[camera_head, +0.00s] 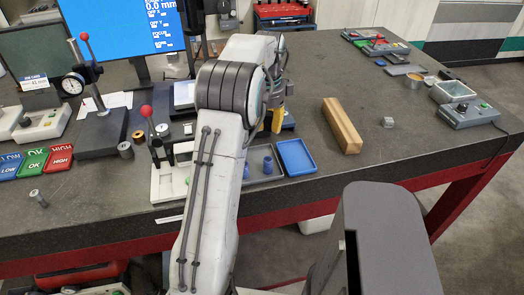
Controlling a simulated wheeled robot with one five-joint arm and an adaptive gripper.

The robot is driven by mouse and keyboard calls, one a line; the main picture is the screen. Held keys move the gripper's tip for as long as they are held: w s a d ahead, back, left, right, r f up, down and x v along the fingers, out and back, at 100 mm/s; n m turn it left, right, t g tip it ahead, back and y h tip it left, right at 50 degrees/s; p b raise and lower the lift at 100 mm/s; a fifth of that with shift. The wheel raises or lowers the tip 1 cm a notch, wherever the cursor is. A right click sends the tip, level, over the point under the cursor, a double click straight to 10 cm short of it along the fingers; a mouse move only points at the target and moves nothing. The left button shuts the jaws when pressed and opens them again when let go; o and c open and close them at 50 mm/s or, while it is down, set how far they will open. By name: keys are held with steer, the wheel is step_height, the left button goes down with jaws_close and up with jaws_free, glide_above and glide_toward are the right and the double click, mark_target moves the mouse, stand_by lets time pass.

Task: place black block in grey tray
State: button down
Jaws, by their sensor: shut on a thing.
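My gripper (275,102) shows only partly at the far end of my arm, whose large joint covers much of it. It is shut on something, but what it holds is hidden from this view. A yellow piece (278,120) shows at its lower end; I cannot tell whether this is a finger or a separate thing. I cannot make out the black block. What looks like the grey tray (258,180) lies left of the blue tray (296,157), nearer to me than the gripper and partly hidden by my arm.
A wooden bar (341,126) and a small metal cube (388,122) lie to the right. A dial gauge stand (92,100), coloured cards (35,162) and metal cylinders are at left. A monitor (122,25) stands behind.

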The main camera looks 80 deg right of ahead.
mark_target(262, 156)
steer(key=a, duration=0.1)
steer(key=a+f+p, duration=0.1)
steer(key=a, duration=0.1)
steer(key=shift+w+f+p, duration=0.3)
steer(key=shift+w, duration=0.1)
steer(key=shift+w+a+f+p, duration=0.2)
steer(key=shift+a+f+p, duration=0.2)
steer(key=shift+a+f, duration=0.25)
steer(key=shift+a, duration=0.1)
steer(key=shift+f+p, duration=0.55)
steer(key=shift+p, duration=0.6)
steer(key=shift+f, duration=1.35)
steer(key=shift+f, duration=0.1)
steer(key=c, duration=1.3)
jaws_free()
